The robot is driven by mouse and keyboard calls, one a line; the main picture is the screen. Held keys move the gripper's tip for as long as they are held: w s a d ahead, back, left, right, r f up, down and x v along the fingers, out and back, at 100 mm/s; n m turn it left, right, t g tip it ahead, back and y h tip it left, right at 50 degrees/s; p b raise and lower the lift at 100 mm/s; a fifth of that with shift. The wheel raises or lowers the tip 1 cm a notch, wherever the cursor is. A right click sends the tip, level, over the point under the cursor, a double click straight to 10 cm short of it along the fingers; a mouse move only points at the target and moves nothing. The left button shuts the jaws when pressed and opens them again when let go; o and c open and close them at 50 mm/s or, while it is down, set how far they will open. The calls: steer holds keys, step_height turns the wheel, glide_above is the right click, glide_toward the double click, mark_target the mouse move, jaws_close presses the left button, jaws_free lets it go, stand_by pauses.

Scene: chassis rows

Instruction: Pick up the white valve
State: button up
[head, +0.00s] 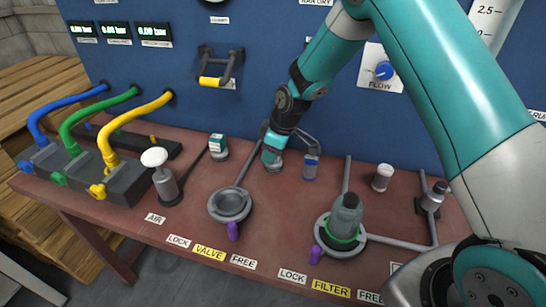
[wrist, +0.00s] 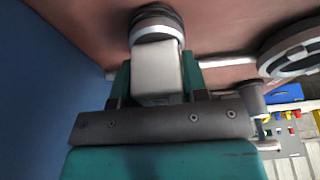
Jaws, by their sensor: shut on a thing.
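My gripper (head: 271,157) is at the back of the red bench, pointing down. Its teal fingers (wrist: 156,76) are shut on the white valve (wrist: 156,66), which has a pale block body and a dark ringed round end. In the head view the gripper hides most of the valve; a pale rounded part (head: 273,167) shows just below the fingers. I cannot tell whether it still touches the bench.
A teal-and-white canister (head: 218,146) stands left of my gripper and a blue one (head: 311,168) right. An empty round seat (head: 230,204) lies in front, a grey filter (head: 346,216) front right, and a white-topped canister (head: 382,178) further right. The blue panel (head: 255,100) rises behind.

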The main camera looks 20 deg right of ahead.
steer(key=shift+r, duration=0.15)
step_height(320, 180, up, 20)
steer(key=b, duration=0.1)
stand_by(0.3)
